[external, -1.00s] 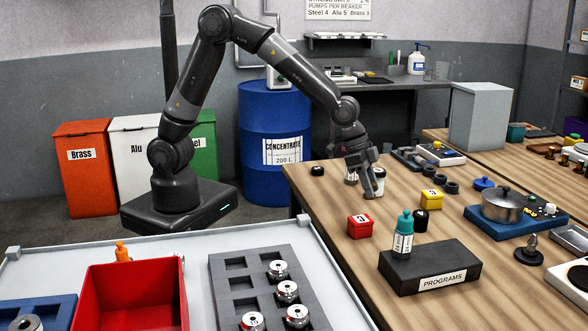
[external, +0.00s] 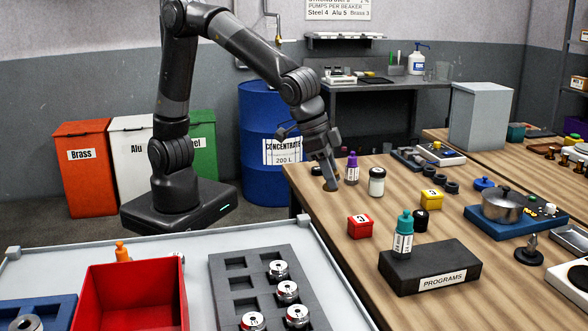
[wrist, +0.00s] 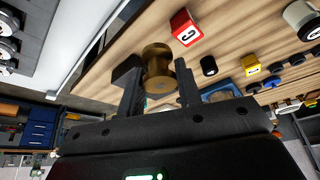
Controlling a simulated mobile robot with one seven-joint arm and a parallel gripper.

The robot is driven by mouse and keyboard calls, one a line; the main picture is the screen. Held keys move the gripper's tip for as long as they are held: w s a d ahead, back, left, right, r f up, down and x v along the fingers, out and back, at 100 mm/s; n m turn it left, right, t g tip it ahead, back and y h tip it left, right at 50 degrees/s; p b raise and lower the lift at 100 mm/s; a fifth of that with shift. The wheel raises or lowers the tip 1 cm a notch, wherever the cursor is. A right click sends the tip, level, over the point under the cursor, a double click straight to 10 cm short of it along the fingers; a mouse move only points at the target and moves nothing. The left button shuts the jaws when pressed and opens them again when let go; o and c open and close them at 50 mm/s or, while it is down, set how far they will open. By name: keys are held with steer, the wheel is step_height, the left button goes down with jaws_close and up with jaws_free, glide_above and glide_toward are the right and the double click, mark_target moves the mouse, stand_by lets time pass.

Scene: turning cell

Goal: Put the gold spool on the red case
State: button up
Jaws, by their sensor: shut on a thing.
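The gold spool (wrist: 158,62) is between the two fingers of my gripper (wrist: 160,88) in the wrist view, and the fingers are shut on it. In the external view my gripper (external: 328,182) is over the far left part of the wooden bench; the spool cannot be made out there.
Near the red case are a teal-capped bottle (external: 403,236) on the dark PROGRAMS block (external: 400,270), a black cylinder (external: 421,220) and a yellow case (external: 432,199). A purple bottle (external: 352,168) and a white jar (external: 377,182) stand close right of my gripper.

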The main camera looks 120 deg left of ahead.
steer(key=d+r+n, duration=0.1)
steer(key=d, duration=0.2)
glide_above(367, 219)
steer(key=s, duration=0.2)
steer(key=shift+y, duration=0.3)
steer(key=f, duration=0.6)
steer(key=shift+w+d+f, duration=0.25)
steer(key=shift+f, duration=2)
steer(key=shift+f, duration=0.15)
steer(key=o, duration=1)
steer(key=shift+c, duration=0.2)
